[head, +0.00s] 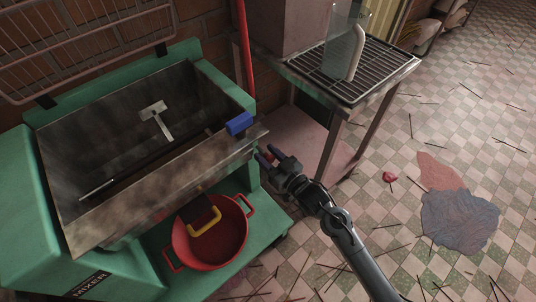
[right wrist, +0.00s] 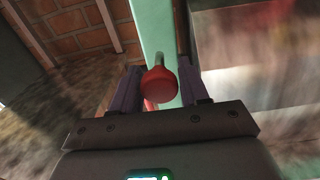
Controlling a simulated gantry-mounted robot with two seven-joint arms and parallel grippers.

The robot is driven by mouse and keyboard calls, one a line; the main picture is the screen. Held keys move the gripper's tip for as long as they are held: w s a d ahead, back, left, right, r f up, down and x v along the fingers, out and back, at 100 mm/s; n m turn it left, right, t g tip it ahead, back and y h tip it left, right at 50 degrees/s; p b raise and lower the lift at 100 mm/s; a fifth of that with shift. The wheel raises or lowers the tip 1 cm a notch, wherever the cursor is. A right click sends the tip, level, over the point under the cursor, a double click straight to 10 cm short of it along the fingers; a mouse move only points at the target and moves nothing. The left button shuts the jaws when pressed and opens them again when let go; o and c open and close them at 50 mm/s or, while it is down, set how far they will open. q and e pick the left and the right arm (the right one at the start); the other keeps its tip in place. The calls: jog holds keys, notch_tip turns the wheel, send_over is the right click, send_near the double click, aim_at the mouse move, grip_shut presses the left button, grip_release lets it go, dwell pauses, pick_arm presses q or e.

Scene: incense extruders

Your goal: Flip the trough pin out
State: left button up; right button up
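The metal trough (head: 150,190) sits in the green mixer, its long front wall facing me. A pin with a round red knob (right wrist: 160,84) shows in the right wrist view, in front of a pale green post. My right gripper (head: 266,157) is at the right end of the trough, just below the blue grip (head: 239,124). In the right wrist view, my right gripper's fingers (right wrist: 159,90) stand apart on either side of the red knob. I cannot tell whether they touch it. In the head view the pin is mostly hidden by the fingers. My left gripper is not in view.
A red basin (head: 210,245) with a yellow-handled tool (head: 204,221) stands below the trough. A metal grill table (head: 345,75) stands behind my right gripper. A wire rack (head: 80,45) hangs at upper left. Incense sticks and a grey-red spill (head: 458,215) lie on the tiled floor.

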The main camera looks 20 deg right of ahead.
jog(key=shift+s+d, duration=0.1)
jog(key=shift+s, duration=0.2)
jog(key=p+v, duration=0.5)
jog(key=v, duration=0.5)
jog(key=shift+s, duration=0.1)
